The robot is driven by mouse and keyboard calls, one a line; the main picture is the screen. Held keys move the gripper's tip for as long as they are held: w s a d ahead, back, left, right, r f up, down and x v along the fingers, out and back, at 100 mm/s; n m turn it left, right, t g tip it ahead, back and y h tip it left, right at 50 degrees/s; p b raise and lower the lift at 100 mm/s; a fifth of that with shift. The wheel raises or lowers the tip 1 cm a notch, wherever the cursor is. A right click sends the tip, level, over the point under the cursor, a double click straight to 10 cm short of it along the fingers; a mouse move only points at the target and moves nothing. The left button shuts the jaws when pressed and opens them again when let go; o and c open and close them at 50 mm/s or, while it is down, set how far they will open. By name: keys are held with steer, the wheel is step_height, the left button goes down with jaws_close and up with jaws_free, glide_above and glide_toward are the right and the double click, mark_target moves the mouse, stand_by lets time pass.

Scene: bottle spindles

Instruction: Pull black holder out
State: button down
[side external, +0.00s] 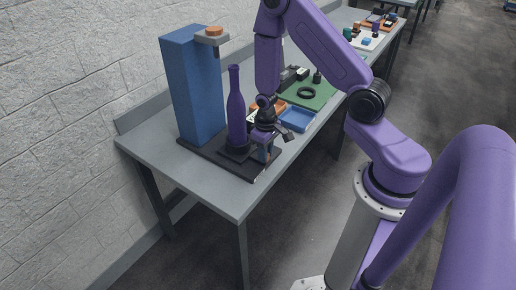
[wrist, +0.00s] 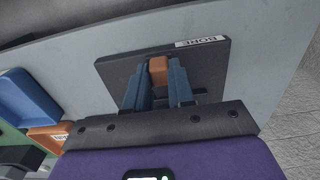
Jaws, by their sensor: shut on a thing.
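The black holder (side external: 234,152) sits under a purple bottle (side external: 236,110) that stands upright, in front of a blue tower (side external: 190,90) in the side view. My gripper (side external: 264,155) is low, just right of the bottle, pointing down. In the wrist view my blue fingers (wrist: 158,82) are shut on a small orange block (wrist: 158,70). The block is above a black plate (wrist: 128,66) with a white label (wrist: 201,41) on its edge. I cannot tell how the block joins the holder, as my fingers hide its lower part.
The grey table (side external: 220,200) is clear in front. A blue tray (side external: 298,119) and a green mat (side external: 312,97) with small parts lie farther along. The tower's arm with an orange cap (side external: 214,31) overhangs near the bottle. A white wall is behind.

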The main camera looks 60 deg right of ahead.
steer(key=shift+s, duration=2.2)
steer(key=c, duration=1)
jaws_free()
steer(key=shift+s, duration=0.1)
steer(key=shift+o, duration=0.2)
steer(key=shift+r, duration=0.1)
steer(key=shift+w+r, duration=0.25)
steer(key=shift+r, duration=0.2)
step_height(320, 180, up, 16)
steer(key=shift+r, duration=0.2)
steer(key=shift+s, duration=0.1)
